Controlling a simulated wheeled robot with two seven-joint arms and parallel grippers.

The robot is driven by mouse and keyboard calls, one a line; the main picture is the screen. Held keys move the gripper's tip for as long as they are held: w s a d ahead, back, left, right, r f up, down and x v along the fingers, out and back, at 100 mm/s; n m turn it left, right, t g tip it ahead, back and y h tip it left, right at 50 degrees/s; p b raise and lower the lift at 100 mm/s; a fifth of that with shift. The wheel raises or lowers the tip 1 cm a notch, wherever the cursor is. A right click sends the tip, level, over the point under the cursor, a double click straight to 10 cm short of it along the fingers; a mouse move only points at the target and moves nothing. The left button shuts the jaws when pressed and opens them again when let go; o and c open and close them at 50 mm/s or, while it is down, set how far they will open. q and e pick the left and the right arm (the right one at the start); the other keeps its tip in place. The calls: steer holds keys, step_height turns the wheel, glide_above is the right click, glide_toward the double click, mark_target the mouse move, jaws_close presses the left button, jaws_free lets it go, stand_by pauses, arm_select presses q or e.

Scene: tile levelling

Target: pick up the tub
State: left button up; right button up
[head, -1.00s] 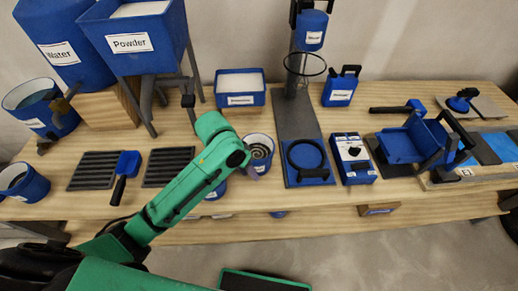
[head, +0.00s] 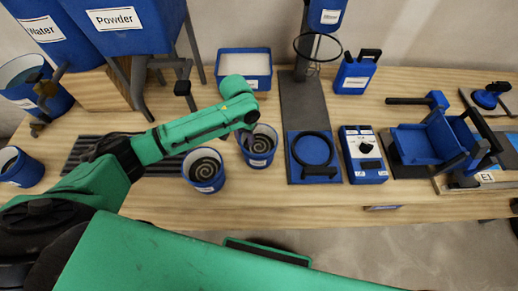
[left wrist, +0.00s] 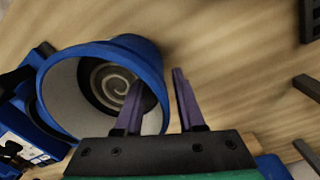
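Two blue tubs with pale insides and a grey spiral at the bottom stand near the table's front edge: a right tub (head: 262,158) and a left tub (head: 206,183). My left arm reaches over from the left and ends at the right tub's far left rim. In the left wrist view one tub (left wrist: 60,95), apparently the right one, lies tilted in the picture below my left gripper (left wrist: 158,76). The gripper is open and empty. One finger overlaps the tub's mouth and the other is outside its rim; contact cannot be told. My right gripper is not in view.
A stand with a ring and blue base (head: 311,155) is right of the tubs, then a blue dial box (head: 361,160). A blue tray (head: 244,64) lies behind. Powder (head: 120,35) and water containers stand back left. A blue cup (head: 20,168) is far left.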

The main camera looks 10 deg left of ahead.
arm_select(q)
step_height(320, 180, down, 3)
steer(key=shift+r, duration=0.1)
steer(key=shift+s, duration=0.1)
jaws_close()
steer(key=shift+d+r, duration=0.1)
steer(key=shift+r, duration=0.05)
stand_by(1.1)
